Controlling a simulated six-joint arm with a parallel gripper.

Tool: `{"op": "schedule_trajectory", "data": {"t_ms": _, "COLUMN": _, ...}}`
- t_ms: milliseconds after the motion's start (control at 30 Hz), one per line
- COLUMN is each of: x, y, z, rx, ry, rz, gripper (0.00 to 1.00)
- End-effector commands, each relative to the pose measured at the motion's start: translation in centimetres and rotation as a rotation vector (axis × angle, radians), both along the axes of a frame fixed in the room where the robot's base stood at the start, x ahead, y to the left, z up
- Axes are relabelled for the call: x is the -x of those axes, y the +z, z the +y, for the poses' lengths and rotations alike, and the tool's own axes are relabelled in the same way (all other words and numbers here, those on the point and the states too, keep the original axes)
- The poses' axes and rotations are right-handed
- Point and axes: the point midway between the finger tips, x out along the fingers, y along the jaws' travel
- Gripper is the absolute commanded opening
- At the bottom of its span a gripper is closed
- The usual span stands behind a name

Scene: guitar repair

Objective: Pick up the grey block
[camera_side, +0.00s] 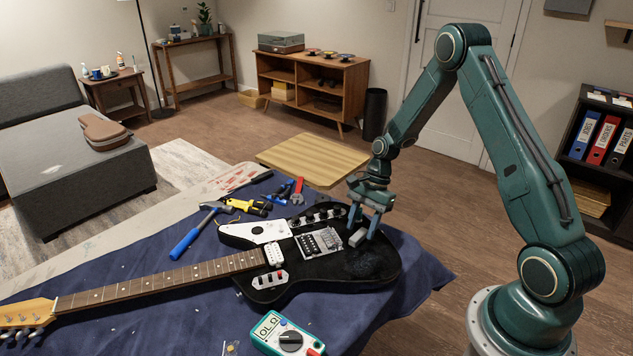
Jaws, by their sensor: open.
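The grey block (357,238) is a small light-grey piece lying on the black guitar body (375,262), just right of the metal bridge. My gripper (366,227) points down at the block with its blue-grey fingers apart. The fingertips are close to the block, one on its far side and one at its right. I cannot tell whether they touch it or stand fully around it.
The guitar lies on a blue cloth (190,290) over the table. A teal meter (287,337) sits at the front. The cloth right of the guitar is clear.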

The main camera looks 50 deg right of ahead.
Motion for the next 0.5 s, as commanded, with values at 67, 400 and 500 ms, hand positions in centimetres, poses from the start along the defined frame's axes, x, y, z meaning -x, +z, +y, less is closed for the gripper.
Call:
{"op": "schedule_trajectory", "data": {"t_ms": 67, "x": 0.04, "y": -0.78, "z": 0.38, "rx": -0.001, "ry": 0.002, "rz": 0.001, "gripper": 0.45}}
{"op": "schedule_trajectory", "data": {"t_ms": 400, "x": 0.04, "y": -1.39, "z": 0.6, "rx": 0.001, "ry": 0.0, "rz": 0.001, "gripper": 0.45}}
{"op": "schedule_trajectory", "data": {"t_ms": 500, "x": 0.03, "y": -1.38, "z": 0.58, "rx": 0.001, "ry": 0.0, "rz": 0.001, "gripper": 0.45}}
